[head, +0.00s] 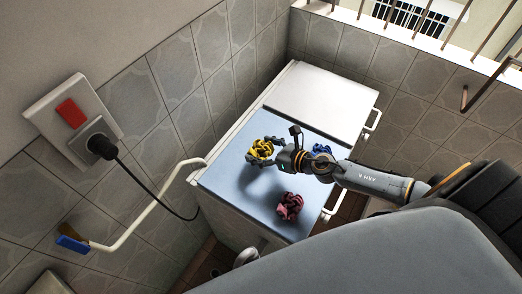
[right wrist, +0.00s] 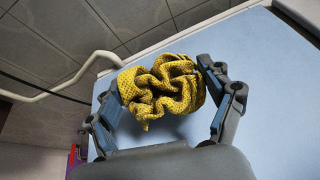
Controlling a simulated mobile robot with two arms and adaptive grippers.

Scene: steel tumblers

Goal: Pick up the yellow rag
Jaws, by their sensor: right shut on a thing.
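The crumpled yellow rag (head: 261,147) is over the far left part of the blue counter top (head: 235,185) in the head view. My right gripper (head: 264,151) reaches it from the right and is shut on it. In the right wrist view the rag (right wrist: 162,88) sits between the two fingers of the right gripper (right wrist: 166,100), which press on its left and right sides. A shadow lies below the rag; I cannot tell whether it still touches the top. My left gripper is not in view.
A pink rag (head: 290,206) lies near the front of the blue top, and a blue rag (head: 322,150) lies behind my right arm. A white rail (head: 150,205) runs along the tiled wall at left. A black plug (head: 101,146) and cord hang there.

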